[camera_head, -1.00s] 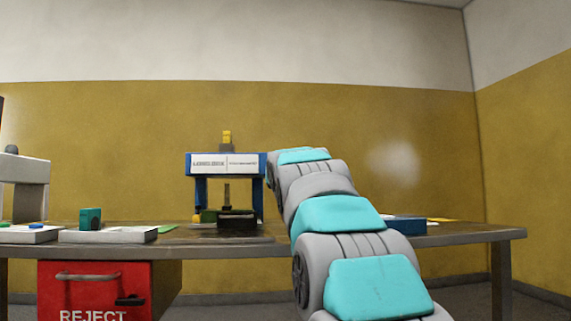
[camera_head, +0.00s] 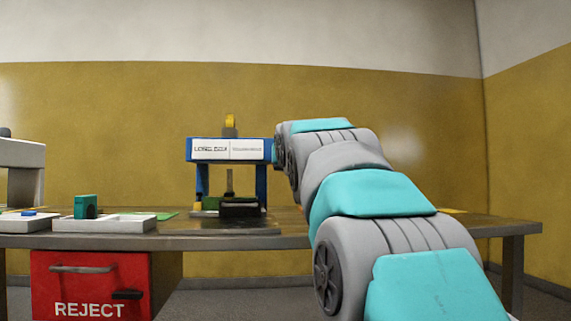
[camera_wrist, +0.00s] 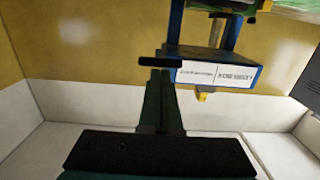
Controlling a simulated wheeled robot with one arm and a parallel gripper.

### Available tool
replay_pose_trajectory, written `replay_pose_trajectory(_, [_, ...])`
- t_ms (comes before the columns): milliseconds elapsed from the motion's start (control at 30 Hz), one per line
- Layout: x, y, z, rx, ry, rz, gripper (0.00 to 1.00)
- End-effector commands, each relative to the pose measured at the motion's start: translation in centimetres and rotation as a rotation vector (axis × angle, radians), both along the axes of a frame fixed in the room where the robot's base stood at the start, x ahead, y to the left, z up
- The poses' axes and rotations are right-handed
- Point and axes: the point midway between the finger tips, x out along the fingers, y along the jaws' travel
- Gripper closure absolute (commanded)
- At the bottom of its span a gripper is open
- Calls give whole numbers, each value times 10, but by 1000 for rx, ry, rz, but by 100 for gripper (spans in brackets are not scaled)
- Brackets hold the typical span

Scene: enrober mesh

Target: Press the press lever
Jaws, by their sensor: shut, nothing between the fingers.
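The press (camera_head: 204,174) stands on the bench, with a blue frame, a white label plate and a yellow-topped stem. It also shows upside down in the wrist view (camera_wrist: 238,75). My arm covers its right side in the head view, and I cannot make out the press lever with certainty. My gripper (camera_wrist: 160,66) is shut and empty. In the wrist view its dark green fingers end by a black bar, close beside the press's label plate in the picture. I cannot tell whether they touch. The gripper is hidden in the head view.
The bench (camera_head: 290,228) runs across the view. On its left are white trays (camera_head: 104,225), a teal block (camera_head: 86,206) and a grey machine (camera_head: 22,172). A red REJECT bin (camera_head: 92,285) is underneath. The bench front before the press is clear.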

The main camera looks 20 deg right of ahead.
Motion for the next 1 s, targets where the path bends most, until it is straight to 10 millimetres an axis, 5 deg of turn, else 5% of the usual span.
replay_pose_trajectory(500, [-77, 18, 13, -8, -38, -1, 100])
replay_pose_trajectory(1000, [-91, 22, 10, -8, -40, 0, 100])
